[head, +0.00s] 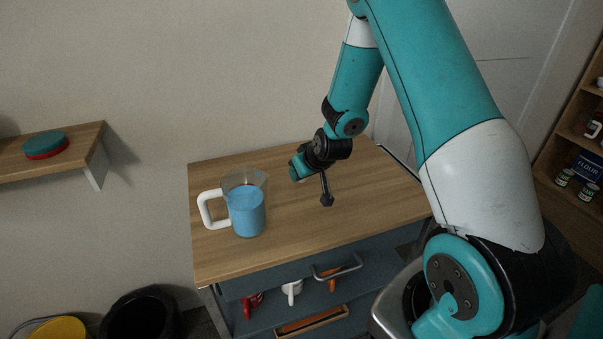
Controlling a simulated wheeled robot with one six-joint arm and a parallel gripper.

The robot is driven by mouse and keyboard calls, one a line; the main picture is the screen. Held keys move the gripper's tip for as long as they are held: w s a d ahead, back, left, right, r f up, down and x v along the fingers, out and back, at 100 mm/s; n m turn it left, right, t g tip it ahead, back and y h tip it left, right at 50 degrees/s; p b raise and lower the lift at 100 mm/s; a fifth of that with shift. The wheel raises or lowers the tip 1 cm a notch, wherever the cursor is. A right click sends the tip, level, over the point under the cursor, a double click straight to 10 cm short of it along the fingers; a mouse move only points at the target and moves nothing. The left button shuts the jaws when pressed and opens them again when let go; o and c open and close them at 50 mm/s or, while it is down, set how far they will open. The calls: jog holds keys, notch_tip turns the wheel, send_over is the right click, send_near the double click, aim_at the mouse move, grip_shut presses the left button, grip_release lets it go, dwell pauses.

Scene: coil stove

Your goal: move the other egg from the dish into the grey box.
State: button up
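I cannot make out an egg, a dish or a grey box in the head view. My gripper (327,199) is over the right half of a wooden tabletop (280,245), small and dark, pointing down. Its fingers are too small to tell whether they are open or shut, and I see nothing clearly held. My wrist hides part of the tabletop behind it.
A clear jug (246,206) with blue contents and a white handle stands on the tabletop's left half. Below is a blue-grey shelf unit (240,285) with several small items. A wall shelf (90,148) is at left. The tabletop's front middle is clear.

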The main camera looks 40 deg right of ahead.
jog(key=shift+f, duration=0.35)
jog(key=shift+f, duration=0.15)
jog(key=o, duration=0.9)
jog(key=shift+o, duration=0.2)
